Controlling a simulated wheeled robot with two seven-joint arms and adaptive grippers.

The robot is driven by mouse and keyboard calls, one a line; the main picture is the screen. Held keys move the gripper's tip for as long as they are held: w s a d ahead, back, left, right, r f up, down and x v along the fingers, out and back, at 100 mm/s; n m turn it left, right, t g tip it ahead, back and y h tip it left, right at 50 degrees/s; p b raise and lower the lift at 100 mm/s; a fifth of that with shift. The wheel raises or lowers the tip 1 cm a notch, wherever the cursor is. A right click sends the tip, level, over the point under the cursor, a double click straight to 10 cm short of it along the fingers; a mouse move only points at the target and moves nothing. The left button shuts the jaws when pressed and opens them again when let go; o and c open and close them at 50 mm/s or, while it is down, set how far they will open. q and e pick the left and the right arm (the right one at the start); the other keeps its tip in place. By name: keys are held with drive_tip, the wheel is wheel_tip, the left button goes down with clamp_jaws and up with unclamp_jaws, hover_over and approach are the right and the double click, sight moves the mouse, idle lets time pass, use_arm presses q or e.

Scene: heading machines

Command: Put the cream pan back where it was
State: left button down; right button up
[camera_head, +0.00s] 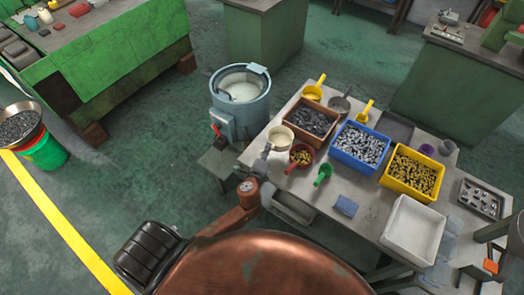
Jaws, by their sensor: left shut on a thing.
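The cream pan (281,138) is a small round scoop at the left end of the grey work table (372,205), beside the blue-grey drum machine. My left gripper (266,151) is shut on its handle side, at the pan's lower left. The pan looks about level; whether it rests on the table or hangs just above it I cannot tell. The gripper hides most of the handle.
A red scoop (301,156) with yellowish parts and a green scoop (323,175) lie close to the right. Behind are brown (311,121), blue (361,146) and yellow (412,173) bins. A white tray (413,229) stands at front right. The drum machine (240,101) is close left.

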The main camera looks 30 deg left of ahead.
use_arm(q)
drive_tip(key=w+a+f+b, duration=0.1)
drive_tip(key=f, duration=0.2)
drive_tip(key=w+a+f+b, duration=0.1)
drive_tip(key=a+f, duration=0.1)
drive_tip(key=f, duration=0.1)
drive_tip(key=w+a+f+b, duration=0.1)
drive_tip(key=w+a+f, duration=0.1)
drive_tip(key=f, duration=0.1)
drive_tip(key=shift+a+f, duration=0.2)
drive_tip(key=shift+f, duration=0.2)
drive_tip(key=shift+r, duration=0.1)
drive_tip(key=shift+b, duration=0.35)
drive_tip(key=c, duration=1.8)
unclamp_jaws()
drive_tip(key=shift+s, duration=0.1)
